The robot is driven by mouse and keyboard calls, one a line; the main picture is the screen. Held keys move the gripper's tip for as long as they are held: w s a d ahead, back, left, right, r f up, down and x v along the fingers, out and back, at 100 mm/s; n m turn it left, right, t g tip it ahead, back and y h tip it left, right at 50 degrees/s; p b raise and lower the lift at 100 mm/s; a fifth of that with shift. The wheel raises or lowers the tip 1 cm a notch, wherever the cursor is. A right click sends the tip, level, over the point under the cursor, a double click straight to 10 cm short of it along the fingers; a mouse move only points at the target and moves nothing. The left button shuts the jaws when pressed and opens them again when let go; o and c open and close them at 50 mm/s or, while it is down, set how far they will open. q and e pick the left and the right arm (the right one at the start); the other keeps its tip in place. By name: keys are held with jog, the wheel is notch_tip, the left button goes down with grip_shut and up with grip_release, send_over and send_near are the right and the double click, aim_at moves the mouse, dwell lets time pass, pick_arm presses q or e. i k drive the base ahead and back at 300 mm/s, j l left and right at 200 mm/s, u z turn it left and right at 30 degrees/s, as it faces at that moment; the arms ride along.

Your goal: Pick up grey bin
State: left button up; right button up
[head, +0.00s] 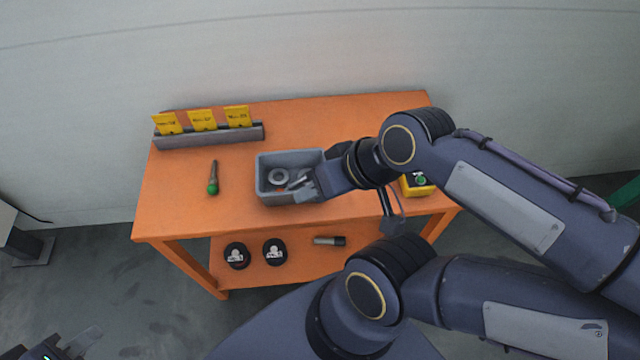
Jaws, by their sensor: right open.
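The grey bin (267,190) stands upright on the orange table (190,215), near its middle. It holds grey metal parts, among them a ring-shaped one (279,177). My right gripper (308,186) is open at the bin's right end, with its fingers over or around the right wall. I cannot tell whether they touch it, and the gripper and arm hide part of that end. My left gripper (78,344) shows only in part at the bottom left corner, well away from the table. Its jaw state is unclear.
A grey rack with yellow cards (203,120) stands at the back left. A green-tipped tool (213,178) lies left of the bin. A yellow box with a green button (418,184) is at the right. The lower shelf holds two black round items (237,256) and a cylinder (329,241).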

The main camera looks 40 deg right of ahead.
aim_at(293, 161)
jog(key=i+j+z, duration=0.15)
jog(key=j+z, duration=0.15)
jog(key=i+j+z, duration=0.1)
jog(key=j+z, duration=0.2)
jog(key=i+j+z, duration=0.1)
jog(key=j+z, duration=0.2)
jog(key=j, duration=0.15)
jog(key=j+z, duration=0.3)
jog(key=i+j, duration=0.05)
